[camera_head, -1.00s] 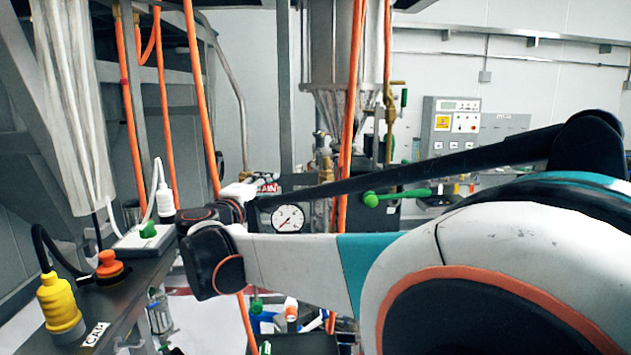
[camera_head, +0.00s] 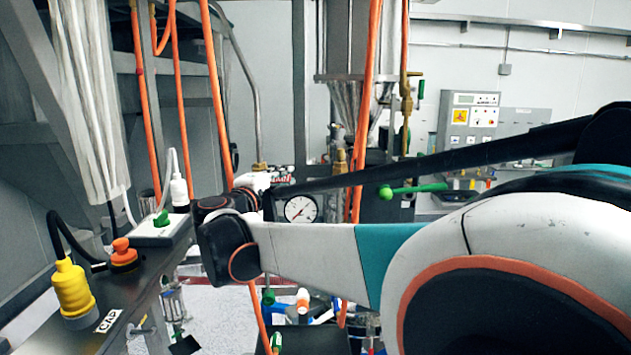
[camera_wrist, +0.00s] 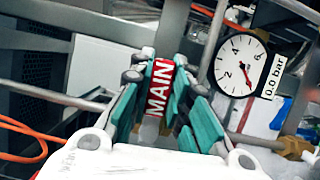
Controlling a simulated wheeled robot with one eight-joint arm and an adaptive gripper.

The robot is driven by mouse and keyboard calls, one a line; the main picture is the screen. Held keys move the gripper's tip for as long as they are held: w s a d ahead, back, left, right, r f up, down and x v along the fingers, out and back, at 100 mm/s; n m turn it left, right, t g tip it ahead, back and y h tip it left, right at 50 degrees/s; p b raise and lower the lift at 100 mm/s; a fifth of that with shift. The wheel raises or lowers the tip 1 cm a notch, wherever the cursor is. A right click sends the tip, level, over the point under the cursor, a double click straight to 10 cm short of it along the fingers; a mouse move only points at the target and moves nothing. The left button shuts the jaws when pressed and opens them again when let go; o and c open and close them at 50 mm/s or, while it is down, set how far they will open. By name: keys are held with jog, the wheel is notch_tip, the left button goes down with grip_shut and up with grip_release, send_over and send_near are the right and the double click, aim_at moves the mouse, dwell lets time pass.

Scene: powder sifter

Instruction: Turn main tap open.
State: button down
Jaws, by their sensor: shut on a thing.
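The main tap's red handle, marked MAIN in white letters, stands between my fingers in the wrist view (camera_wrist: 159,88). My gripper (camera_wrist: 160,100) has its teal finger pads on both sides of the handle and is shut on it. In the head view, the red label (camera_head: 283,177) shows just beyond my wrist, and most of my gripper is hidden behind my arm. The tap's body and pipe joint are largely hidden.
A round pressure gauge (camera_head: 300,209) is close to the right of my gripper; its tag (camera_wrist: 273,76) reads 0.0 bar. A green lever (camera_head: 412,190) is farther right. A bench with a yellow plug (camera_head: 71,287) and orange knob (camera_head: 123,252) stands at left. Orange hoses hang nearby.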

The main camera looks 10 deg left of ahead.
jog(key=n+b, duration=0.1)
jog(key=n+t+b, duration=0.1)
jog(key=shift+a+r+n, duration=0.1)
jog(key=shift+r+n, duration=0.2)
jog(key=shift+r, duration=0.1)
jog(key=shift+s+a+r+n+t+y+b, duration=0.15)
jog(key=shift+r+n+t+b, duration=0.2)
jog(key=shift+n, duration=0.4)
jog(key=shift+w+a+r+n+t+y+b, duration=0.15)
jog(key=shift+r+n+b, duration=0.25)
jog(key=shift+n, duration=0.35)
jog(key=shift+s, duration=0.1)
jog(key=c, duration=1.5)
grip_release()
jog(key=shift+s, duration=0.15)
jog(key=v, duration=0.7)
jog(key=shift+s, duration=0.25)
